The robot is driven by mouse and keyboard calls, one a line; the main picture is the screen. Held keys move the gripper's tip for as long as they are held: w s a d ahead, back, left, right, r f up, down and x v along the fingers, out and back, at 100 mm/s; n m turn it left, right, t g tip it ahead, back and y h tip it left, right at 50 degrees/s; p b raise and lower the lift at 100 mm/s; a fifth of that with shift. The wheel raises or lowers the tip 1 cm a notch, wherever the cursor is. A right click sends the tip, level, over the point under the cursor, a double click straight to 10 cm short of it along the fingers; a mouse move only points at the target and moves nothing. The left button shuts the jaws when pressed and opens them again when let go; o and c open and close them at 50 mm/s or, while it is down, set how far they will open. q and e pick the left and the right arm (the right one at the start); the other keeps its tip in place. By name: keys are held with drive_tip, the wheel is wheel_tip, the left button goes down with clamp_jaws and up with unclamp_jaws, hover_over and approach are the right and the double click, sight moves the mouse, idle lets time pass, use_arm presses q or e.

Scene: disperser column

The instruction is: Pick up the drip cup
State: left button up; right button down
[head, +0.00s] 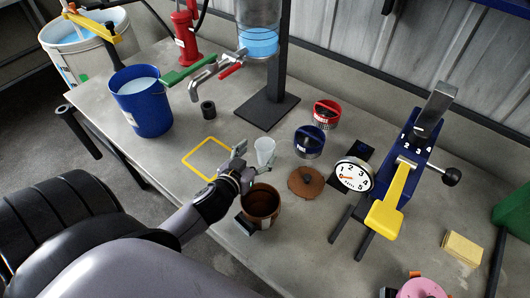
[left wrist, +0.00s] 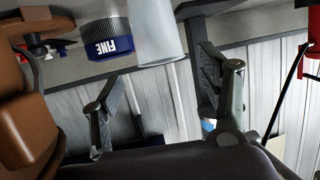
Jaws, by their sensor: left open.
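The drip cup, a small pale translucent cup (head: 265,150), stands upright on the bench in the head view. It also shows upside down at the top of the left wrist view (left wrist: 157,32). My left gripper (head: 239,162) is just left of the cup, open and empty. In the left wrist view my open fingers (left wrist: 160,78) point toward the cup, which appears between and beyond the fingertips. I cannot tell whether they touch it. My right gripper is not in view.
A brown pot (head: 262,203) stands close beside my left gripper, with a brown lid (head: 306,183) nearby. Blue (head: 309,141) and red (head: 326,114) canisters stand behind the cup. A yellow square outline (head: 190,157) is empty. A dispensing column (head: 258,45) stands behind.

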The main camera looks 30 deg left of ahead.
sight(269, 142)
use_arm(q)
drive_tip(key=x, duration=0.6)
drive_tip(key=shift+p, duration=0.35)
drive_tip(key=shift+s, duration=0.1)
drive_tip(key=c, duration=1.1)
drive_tip(key=shift+o, duration=0.2)
drive_tip(key=shift+r, duration=0.1)
